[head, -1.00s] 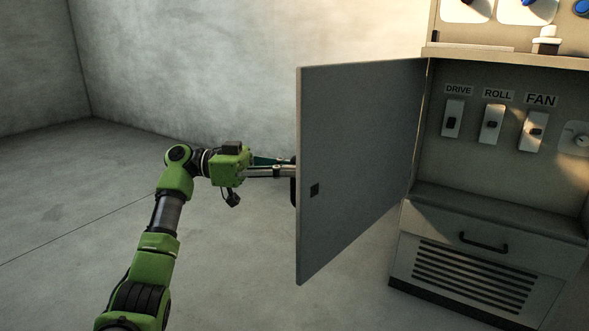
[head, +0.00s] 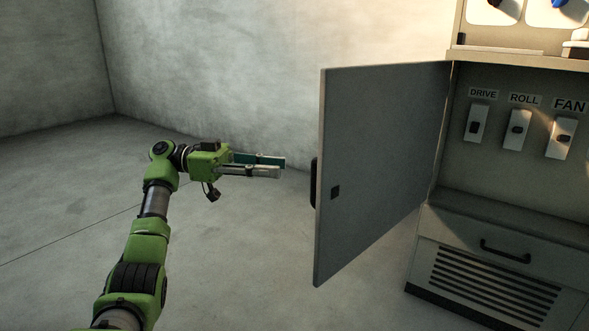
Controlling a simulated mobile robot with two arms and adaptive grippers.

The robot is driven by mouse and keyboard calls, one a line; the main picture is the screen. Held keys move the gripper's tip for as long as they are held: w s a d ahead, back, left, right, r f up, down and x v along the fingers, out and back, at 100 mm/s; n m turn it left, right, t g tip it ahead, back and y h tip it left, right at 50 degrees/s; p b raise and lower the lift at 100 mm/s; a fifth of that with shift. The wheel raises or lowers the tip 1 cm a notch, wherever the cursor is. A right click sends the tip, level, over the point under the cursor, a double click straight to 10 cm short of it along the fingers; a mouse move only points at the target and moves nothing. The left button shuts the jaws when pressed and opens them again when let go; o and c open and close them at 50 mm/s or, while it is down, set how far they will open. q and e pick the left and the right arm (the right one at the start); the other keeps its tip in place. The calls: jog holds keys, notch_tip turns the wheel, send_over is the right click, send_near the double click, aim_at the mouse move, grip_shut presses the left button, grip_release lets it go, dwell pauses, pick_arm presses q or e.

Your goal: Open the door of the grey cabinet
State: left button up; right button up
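The grey cabinet (head: 437,226) stands at the right of the head view. Its door (head: 375,165) is swung wide open to the left, hinged at the cabinet's left side, with its inner face toward me. The door's dark handle (head: 314,183) shows at the free edge, on the outer face, mostly hidden behind the door. My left gripper (head: 282,167) is left of the door edge, apart from the handle. Its two fingers are spread with a gap between them and hold nothing. My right gripper is not in view.
Inside the cabinet are switches labelled DRIVE (head: 477,123), ROLL (head: 517,130) and FAN (head: 561,138). Below them is a drawer front with a dark handle (head: 505,252) above a vent grille (head: 493,285). Bare floor (head: 235,265) lies left of the door, with walls behind.

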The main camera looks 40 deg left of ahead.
pick_arm(q)
jog(key=shift+v, duration=1.2)
